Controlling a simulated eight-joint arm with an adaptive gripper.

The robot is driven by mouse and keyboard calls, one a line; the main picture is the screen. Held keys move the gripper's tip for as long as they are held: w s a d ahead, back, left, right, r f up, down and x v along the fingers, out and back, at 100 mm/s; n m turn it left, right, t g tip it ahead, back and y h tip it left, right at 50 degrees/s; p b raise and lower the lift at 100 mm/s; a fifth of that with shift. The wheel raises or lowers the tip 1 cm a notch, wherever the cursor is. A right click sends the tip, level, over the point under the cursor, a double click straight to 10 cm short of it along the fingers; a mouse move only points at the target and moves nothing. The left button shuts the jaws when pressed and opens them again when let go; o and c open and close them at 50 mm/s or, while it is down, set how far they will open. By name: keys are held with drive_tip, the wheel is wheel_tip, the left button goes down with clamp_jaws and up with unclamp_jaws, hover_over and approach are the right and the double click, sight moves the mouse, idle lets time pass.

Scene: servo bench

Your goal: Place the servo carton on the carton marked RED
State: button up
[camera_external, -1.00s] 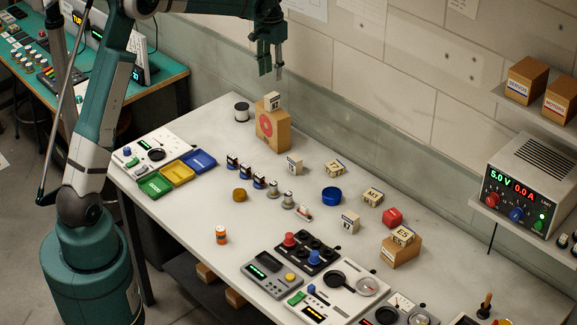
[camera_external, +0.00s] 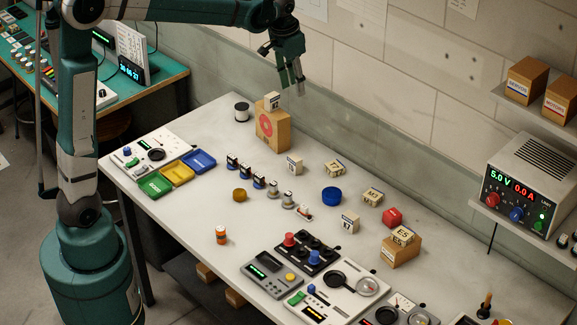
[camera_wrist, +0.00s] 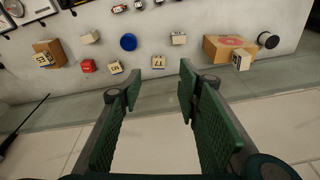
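A brown carton with a blue-lettered label that seems to read SERVOS (camera_external: 524,82) stands on the upper right shelf. Beside it is a carton with a red-lettered label, seemingly MOTORS (camera_external: 560,100). A tall brown carton with a red round mark (camera_external: 272,128) stands at the back of the bench, with a small lettered cube (camera_external: 272,101) on top; this carton also shows at upper right in the wrist view (camera_wrist: 214,51). I cannot read the word RED on any carton. My gripper (camera_external: 296,86) is open and empty above and right of the red-marked carton; its fingers stand apart in the wrist view (camera_wrist: 163,88).
Another brown carton (camera_external: 401,252) bears a lettered cube (camera_external: 403,236). Several lettered cubes, a red block (camera_external: 392,217) and a blue disc (camera_external: 331,196) lie mid-bench. A power supply (camera_external: 532,185) stands below the shelf cartons. The wall is close behind the bench.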

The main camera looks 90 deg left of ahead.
drive_tip(key=s+d+r+m+t, duration=0.1)
drive_tip(key=s+d+r+m, duration=0.1)
drive_tip(key=d, duration=1.2)
drive_tip(key=s+d+r+m+t, duration=0.1)
drive_tip(key=s+d+r, duration=0.1)
drive_tip(key=d, duration=1.2)
drive_tip(key=s+d+f+m+t, duration=0.1)
drive_tip(key=s+d+f, duration=0.2)
drive_tip(key=s+d, duration=0.4)
drive_tip(key=s+d+f+m+t+h, duration=0.1)
drive_tip(key=s+d+f, duration=0.3)
drive_tip(key=d, duration=1)
drive_tip(key=s+m+t, duration=0.1)
drive_tip(key=s, duration=0.2)
drive_tip(key=shift+s+d+t, duration=0.15)
drive_tip(key=shift+d+t, duration=0.15)
